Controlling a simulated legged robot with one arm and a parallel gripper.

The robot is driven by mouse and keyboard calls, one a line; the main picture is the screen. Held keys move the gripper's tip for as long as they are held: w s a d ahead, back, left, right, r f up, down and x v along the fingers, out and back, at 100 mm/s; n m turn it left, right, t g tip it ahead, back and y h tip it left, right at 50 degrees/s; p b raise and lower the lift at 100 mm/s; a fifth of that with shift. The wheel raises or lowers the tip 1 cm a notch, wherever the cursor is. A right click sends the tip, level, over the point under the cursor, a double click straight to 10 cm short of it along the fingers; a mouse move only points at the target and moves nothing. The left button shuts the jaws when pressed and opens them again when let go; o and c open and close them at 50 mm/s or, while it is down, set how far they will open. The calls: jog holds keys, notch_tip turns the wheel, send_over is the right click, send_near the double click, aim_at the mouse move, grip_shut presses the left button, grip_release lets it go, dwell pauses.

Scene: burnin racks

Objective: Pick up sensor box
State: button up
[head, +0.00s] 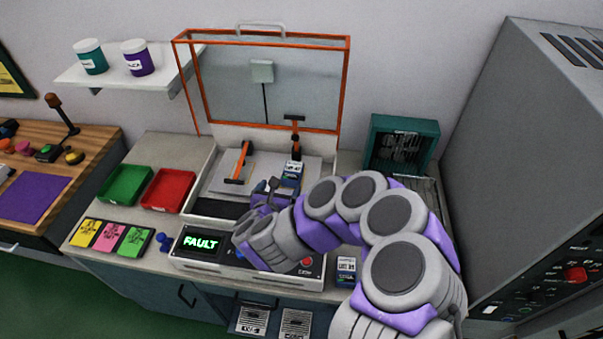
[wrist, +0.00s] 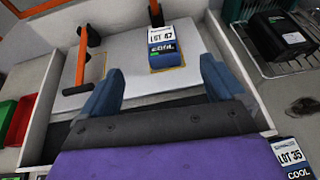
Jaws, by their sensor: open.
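A blue sensor box (wrist: 166,56) with a white label reading LOT 47 and COOL sits on the light plate of the test station. In the head view this box (head: 291,172) stands just beyond my gripper (head: 268,188). In the wrist view my gripper (wrist: 158,82) is open, with one blue finger to each side and the box ahead, between the finger lines. Nothing is held. A second similar box, labelled LOT 35 COOL (wrist: 295,160), stands on the counter at the right; it also shows in the head view (head: 346,270).
Orange-handled clamps (head: 239,163) flank the plate. The orange-framed clear lid (head: 265,85) is raised. A panel screen (head: 200,243) reads FAULT. Green (head: 124,185) and red (head: 168,190) trays lie left. A black unit (wrist: 282,35) sits right on a rack; a tall grey cabinet (head: 530,130) stands far right.

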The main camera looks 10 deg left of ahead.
send_near(292, 170)
jog(key=x, duration=0.4)
jog(key=shift+w+d+r+b, duration=0.1)
jog(key=shift+w+r+b, duration=0.2)
jog(key=shift+w, duration=0.25)
jog(key=shift+w+a+f, duration=0.3)
jog(key=shift+w+a, duration=0.05)
jog(key=shift+w, duration=0.15)
jog(key=shift+w+d+f, duration=0.25)
jog(key=shift+w, duration=0.1)
jog(key=x, duration=0.3)
jog(key=shift+w+d+f, duration=0.15)
jog(key=shift+w+f, duration=0.1)
jog(key=shift+f, duration=0.2)
jog(key=shift+w, duration=0.2)
jog(key=shift+a, duration=0.25)
jog(key=shift+c, duration=0.3)
